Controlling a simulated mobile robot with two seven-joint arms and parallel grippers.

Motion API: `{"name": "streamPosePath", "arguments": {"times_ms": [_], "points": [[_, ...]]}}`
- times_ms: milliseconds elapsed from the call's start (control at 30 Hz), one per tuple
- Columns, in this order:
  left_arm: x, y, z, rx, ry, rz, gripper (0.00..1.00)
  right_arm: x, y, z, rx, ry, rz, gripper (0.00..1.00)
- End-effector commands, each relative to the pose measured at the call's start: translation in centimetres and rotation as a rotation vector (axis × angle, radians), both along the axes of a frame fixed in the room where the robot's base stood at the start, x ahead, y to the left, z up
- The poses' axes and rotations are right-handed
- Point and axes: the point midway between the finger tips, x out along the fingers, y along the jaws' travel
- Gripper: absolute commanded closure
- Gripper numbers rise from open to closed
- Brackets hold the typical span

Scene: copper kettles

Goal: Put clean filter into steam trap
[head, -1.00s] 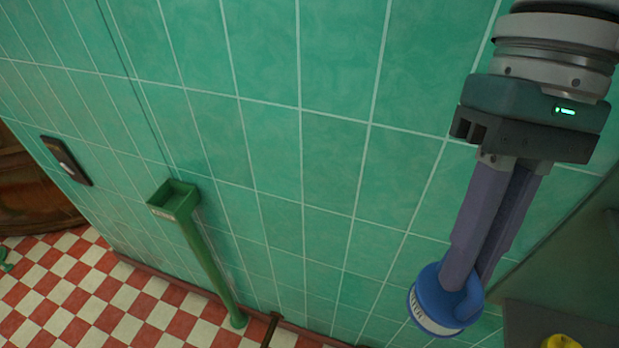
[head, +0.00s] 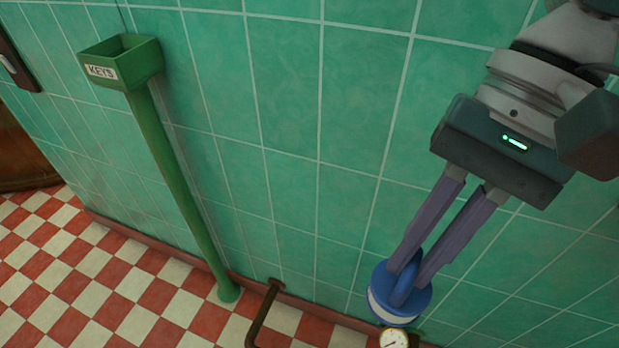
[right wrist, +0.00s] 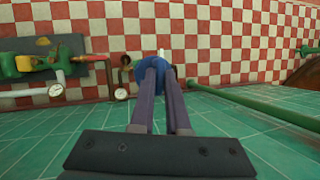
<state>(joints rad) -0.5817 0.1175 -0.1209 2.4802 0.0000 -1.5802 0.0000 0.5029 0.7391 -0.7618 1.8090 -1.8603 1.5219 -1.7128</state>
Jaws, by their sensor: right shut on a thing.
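A blue, round-capped part with a white band, which looks like the filter (head: 412,306), hangs at the tips of my right gripper (head: 405,278) in the head view. The two long purple fingers are shut on its raised blue grip. It is held in the air in front of the green tiled wall. In the right wrist view the filter (right wrist: 127,74) is partly hidden behind the fingers. A green and yellow pipe fitting (right wrist: 30,65) on a grey plate shows at the left there; I cannot tell whether it is the steam trap. My left gripper is not in view.
A green post with a box marked KEYS (head: 125,62) stands by the wall. A dark bent pipe (head: 262,315) rises near the wall's foot. A gauge (head: 394,338) shows just below the filter in the head view. The red and white checkered floor (head: 130,290) is mostly clear.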

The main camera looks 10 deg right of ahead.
Motion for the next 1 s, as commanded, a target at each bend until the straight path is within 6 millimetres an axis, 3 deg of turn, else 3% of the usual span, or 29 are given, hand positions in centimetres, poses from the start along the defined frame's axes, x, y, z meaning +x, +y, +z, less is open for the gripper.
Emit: {"name": "streamPosePath", "arguments": {"times_ms": [33, 100, 1000], "points": [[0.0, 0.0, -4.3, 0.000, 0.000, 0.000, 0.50, 0.1, 0.2, -4.4, 0.001, 0.000, -0.025, 1.00], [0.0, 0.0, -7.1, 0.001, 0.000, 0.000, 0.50, 0.3, 0.4, -7.3, 0.001, 0.001, -0.064, 1.00], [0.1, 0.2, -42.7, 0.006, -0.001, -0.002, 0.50, 3.1, 3.1, -43.7, 0.002, 0.000, -0.544, 1.00]]}}
